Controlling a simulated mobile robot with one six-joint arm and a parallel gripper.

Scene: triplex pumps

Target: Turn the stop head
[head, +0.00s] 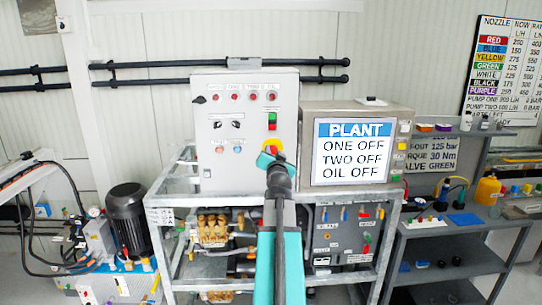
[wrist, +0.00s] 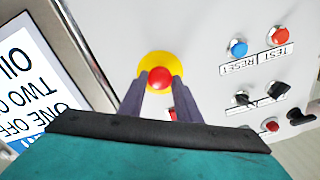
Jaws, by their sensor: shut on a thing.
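The stop head is a red round button (wrist: 159,77) on a yellow ring (wrist: 150,64), set in the grey control panel (head: 220,165). My gripper (wrist: 160,84) has one dark finger on each side of the red head and is shut on it. In the head view my gripper (head: 272,160) reaches up to the panel's lower right and hides part of the stop head. The yellow ring's edge (head: 279,146) shows just above the gripper.
Blue (wrist: 238,47) and red (wrist: 280,35) buttons and black selector knobs (wrist: 278,90) sit on the same panel. A display (head: 353,152) reading ONE OFF, TWO OFF, OIL OFF stands close on the right. Metal frame rails (head: 180,200) lie below.

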